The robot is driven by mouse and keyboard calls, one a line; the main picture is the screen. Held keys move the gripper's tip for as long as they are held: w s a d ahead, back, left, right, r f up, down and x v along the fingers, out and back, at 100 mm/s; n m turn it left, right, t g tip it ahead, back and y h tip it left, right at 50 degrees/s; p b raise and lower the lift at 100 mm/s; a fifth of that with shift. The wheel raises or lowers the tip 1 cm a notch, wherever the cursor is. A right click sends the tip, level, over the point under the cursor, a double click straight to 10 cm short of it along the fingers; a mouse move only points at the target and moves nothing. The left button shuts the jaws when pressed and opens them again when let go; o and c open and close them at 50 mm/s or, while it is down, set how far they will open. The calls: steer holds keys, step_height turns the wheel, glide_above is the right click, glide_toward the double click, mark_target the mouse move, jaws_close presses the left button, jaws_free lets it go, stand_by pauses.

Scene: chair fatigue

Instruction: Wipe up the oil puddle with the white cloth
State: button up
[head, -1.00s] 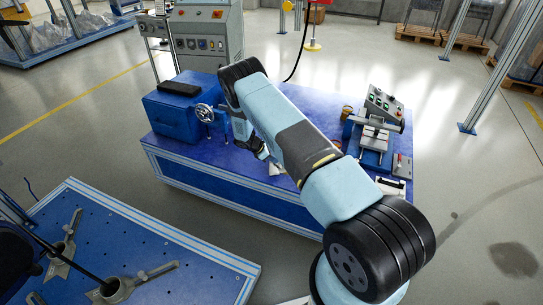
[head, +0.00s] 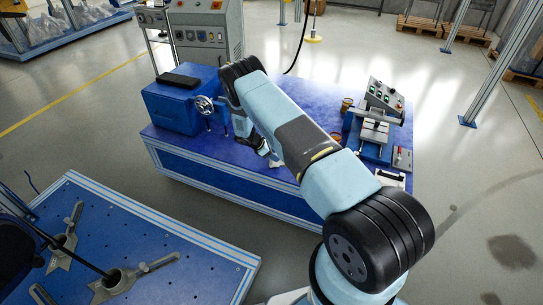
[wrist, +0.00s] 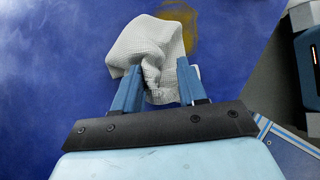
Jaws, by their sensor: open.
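The white cloth (wrist: 148,42) lies crumpled on the blue table top. In the wrist view it bunches between the two blue fingers of my gripper (wrist: 158,68) and spreads out beyond their tips. The fingers stand apart, one on each side of the bunched part; whether they touch it is unclear. The brown oil puddle (wrist: 180,18) shows just past the cloth, partly covered by it. In the head view a small piece of the cloth (head: 275,163) shows below my gripper near the table's front edge. My arm hides the puddle there.
On the blue table (head: 210,160), a blue box with a handwheel (head: 180,105) stands at left. A grey test fixture with a control box (head: 378,125) stands at right, near brown jars (head: 346,106). Another blue table (head: 130,250) with metal clamps is at front left.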

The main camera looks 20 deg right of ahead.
steer(key=o, duration=0.8)
steer(key=shift+f, duration=0.15)
steer(key=shift+f, duration=0.65)
steer(key=shift+c, duration=0.9)
steer(key=c, duration=1.4)
steer(key=shift+r, duration=0.3)
jaws_close()
